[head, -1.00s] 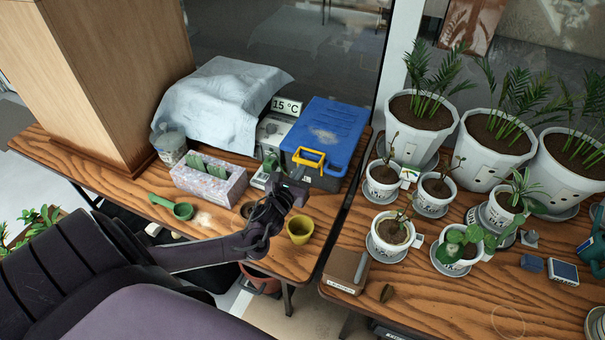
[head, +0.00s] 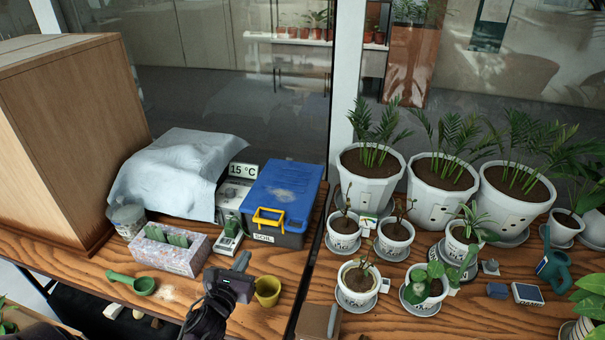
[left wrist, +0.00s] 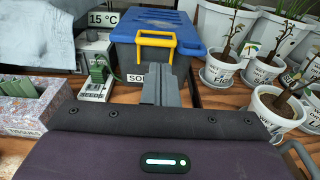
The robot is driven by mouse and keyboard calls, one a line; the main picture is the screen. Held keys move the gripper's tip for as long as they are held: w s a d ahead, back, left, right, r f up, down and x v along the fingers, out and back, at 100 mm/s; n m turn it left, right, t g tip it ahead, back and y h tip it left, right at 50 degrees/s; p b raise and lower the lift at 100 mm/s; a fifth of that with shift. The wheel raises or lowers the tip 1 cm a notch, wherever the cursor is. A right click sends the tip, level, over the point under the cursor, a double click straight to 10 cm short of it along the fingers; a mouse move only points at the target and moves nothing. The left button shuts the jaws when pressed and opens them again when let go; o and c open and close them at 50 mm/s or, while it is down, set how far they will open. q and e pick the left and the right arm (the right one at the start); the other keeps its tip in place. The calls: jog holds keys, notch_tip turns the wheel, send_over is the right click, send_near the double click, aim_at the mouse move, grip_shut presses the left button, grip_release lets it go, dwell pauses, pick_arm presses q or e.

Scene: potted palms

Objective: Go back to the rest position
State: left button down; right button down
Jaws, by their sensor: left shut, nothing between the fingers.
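My left gripper (head: 240,264) is in the lower middle of the head view, over the left table's front part. It is shut with nothing in it. The yellow-brown pot (head: 267,291) is just right of it in that view. In the left wrist view the shut fingers (left wrist: 160,82) point toward the blue-lidded soil box (left wrist: 150,22) with its yellow handle, apart from it. The soil box also stands behind the gripper in the head view (head: 287,189). My right gripper is in neither view.
A speckled box (head: 170,252), a green scoop (head: 144,286), a scale (head: 230,236) and a cloth-covered thing (head: 180,170) share the left table. A wooden cabinet (head: 65,140) stands at left. The right table holds large palm pots (head: 440,197) and several small pots (head: 395,239).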

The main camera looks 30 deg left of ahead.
pick_arm(q)
jog(key=s+d+f+n+g+h, duration=0.15)
jog(key=d+n+g, duration=0.25)
jog(key=d+n, duration=0.4)
jog(key=s+d+f+n+g, duration=0.25)
jog(key=d+n, duration=0.25)
jog(key=n, duration=0.4)
jog(key=s+d+r+n+g+h, duration=0.3)
jog(key=s+d+r+n+g, duration=0.35)
jog(key=s+n, duration=0.6)
notch_tip(320, 180, down, 31)
jog(key=n+g+b, duration=0.1)
jog(key=n+b, duration=0.1)
jog(key=s+a+f+b, duration=0.1)
jog(key=s+a+f, duration=0.1)
jog(key=s+f, duration=0.7)
jog(key=s+a+f+g, duration=0.1)
jog(key=s+a+f, duration=0.1)
jog(key=s+f, duration=0.8)
jog(key=shift+s+f+y+b, duration=0.15)
jog(key=shift+f+y+b, duration=0.2)
jog(key=shift+f, duration=0.35)
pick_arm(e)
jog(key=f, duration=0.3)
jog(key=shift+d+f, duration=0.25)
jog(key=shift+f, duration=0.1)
